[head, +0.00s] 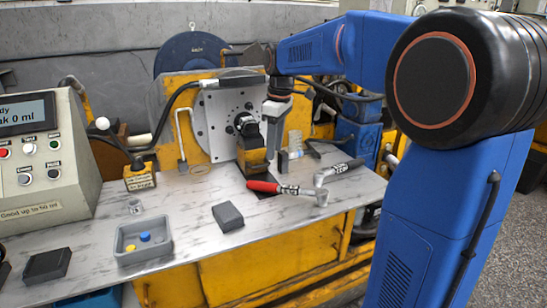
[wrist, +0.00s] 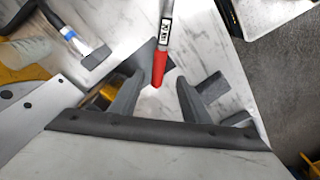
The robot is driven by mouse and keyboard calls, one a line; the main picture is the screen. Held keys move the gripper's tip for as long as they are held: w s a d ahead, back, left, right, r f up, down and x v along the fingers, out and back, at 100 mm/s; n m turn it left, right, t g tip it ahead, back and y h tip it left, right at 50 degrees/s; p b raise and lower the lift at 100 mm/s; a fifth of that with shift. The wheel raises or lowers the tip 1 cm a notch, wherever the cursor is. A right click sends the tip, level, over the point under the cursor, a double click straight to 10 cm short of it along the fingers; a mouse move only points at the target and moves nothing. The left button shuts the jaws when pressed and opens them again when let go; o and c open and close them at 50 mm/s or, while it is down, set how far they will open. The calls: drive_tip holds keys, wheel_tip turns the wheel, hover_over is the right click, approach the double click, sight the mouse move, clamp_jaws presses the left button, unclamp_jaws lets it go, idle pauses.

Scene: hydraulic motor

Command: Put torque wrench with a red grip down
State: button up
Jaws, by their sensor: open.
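The torque wrench with a red grip (head: 263,186) lies on the metal-topped bench, its head pointing right. In the wrist view its red grip (wrist: 158,68) ends between the spread fingers of my gripper (wrist: 160,88). The fingers are open, with bare space on both sides of the grip, and do not look closed on it. In the head view my gripper (head: 271,128) hangs above the grip, in front of the motor plate; its fingertips are hard to make out against the dark parts there.
A second wrench with a dark grip (head: 346,167) lies to the right. A grey block (head: 228,216) and a grey tray (head: 122,243) with small yellow and blue parts lie nearer the front. The control box (head: 45,160) stands at left. Bare bench lies around the grey block.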

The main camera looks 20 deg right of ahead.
drive_tip(key=s+f+m+t, duration=0.2)
drive_tip(key=s+m, duration=0.2)
drive_tip(key=s, duration=1.3)
drive_tip(key=s+f+m+t, duration=0.1)
drive_tip(key=s+f+m, duration=0.1)
drive_tip(key=s+f, duration=0.3)
drive_tip(key=s+a+f+m+t, duration=0.1)
drive_tip(key=s+f+m, duration=0.2)
drive_tip(key=s, duration=0.7)
wheel_tip(320, 180, down, 2)
drive_tip(key=shift+f+h, duration=0.2)
drive_tip(key=shift+h, duration=0.2)
drive_tip(key=shift+o, duration=0.4)
